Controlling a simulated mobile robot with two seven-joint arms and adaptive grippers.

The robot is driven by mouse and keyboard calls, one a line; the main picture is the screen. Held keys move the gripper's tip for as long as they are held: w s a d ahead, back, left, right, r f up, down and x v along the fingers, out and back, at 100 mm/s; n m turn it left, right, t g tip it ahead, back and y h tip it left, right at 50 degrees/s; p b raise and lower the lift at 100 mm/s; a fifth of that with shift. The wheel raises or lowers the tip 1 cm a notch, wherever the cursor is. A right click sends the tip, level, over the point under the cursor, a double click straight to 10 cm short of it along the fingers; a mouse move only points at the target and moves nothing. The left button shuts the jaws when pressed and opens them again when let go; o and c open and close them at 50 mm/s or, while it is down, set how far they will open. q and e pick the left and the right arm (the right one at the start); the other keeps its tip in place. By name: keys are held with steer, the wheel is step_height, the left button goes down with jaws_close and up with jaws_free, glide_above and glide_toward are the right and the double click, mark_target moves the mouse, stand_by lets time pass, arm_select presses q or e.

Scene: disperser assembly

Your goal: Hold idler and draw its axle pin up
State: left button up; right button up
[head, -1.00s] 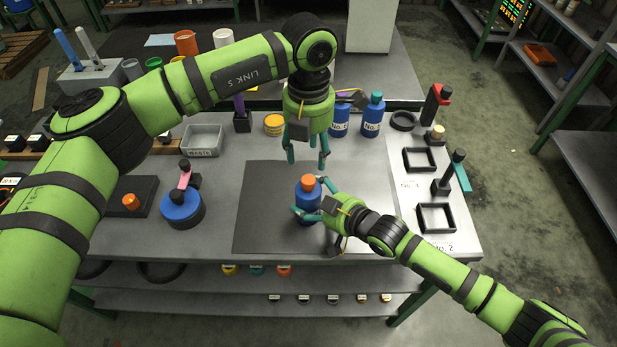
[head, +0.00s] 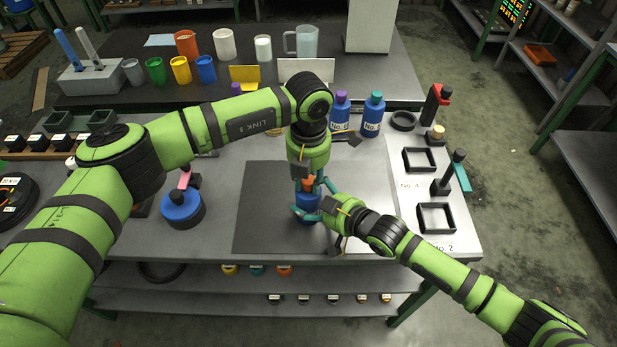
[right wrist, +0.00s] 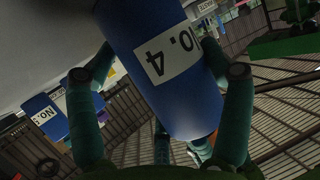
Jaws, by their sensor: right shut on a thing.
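No part that I can recognise as an idler or axle pin shows at my grippers. A blue bottle (head: 307,206) with an orange cap (head: 307,183) stands upright on the dark mat. My right gripper (head: 307,212) is shut on the bottle's body from the right. In the right wrist view the bottle (right wrist: 185,110) fills the middle, with a white label ending in 4, and teal fingers lie on both sides. My left gripper (head: 308,186) points down right over the cap, its fingers beside it. Whether they touch the cap is hidden.
The dark mat (head: 262,215) is otherwise clear. A blue round base (head: 182,208) with a pink-topped part stands to the left. Two blue bottles (head: 372,115) stand behind right. Black square frames (head: 436,217) lie at the right. Cups (head: 206,68) line the back table.

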arm_select(q)
jaws_close()
arm_select(e)
steer(key=shift+s+f, duration=0.1)
steer(key=shift+f, duration=0.1)
arm_select(q)
steer(key=shift+r, duration=2)
arm_select(e)
steer(key=shift+f, duration=0.1)
arm_select(q)
steer(key=o, duration=1)
jaws_free()
steer(key=shift+w, duration=0.1)
steer(key=shift+c, duration=0.2)
steer(key=r, duration=1.2)
steer(key=shift+s, duration=0.2)
